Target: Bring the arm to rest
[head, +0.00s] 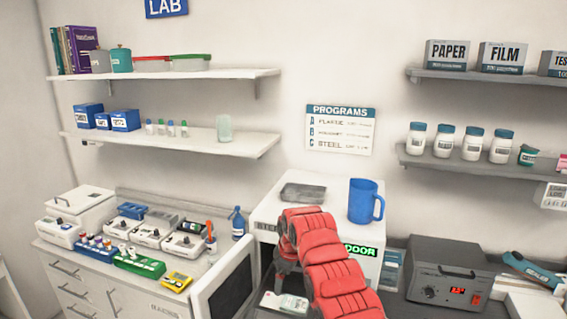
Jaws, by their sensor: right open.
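My right arm, in red padded covers, reaches up from the bottom middle of the head view and bends over in front of a white box-shaped machine (340,205). My right gripper (284,268) hangs at the far end of the arm, mostly hidden by the red covers. It is open, and I see nothing held in it. It is in front of the machine's opening, above a small white and green item (285,303) low down. My left gripper is not in view.
The machine's door (224,287) stands open on the left. A blue mug (363,201) and a grey tray (303,193) sit on the machine. A dark control box (450,272) stands right. The left counter (85,262) holds several devices. Shelves (170,141) line the wall.

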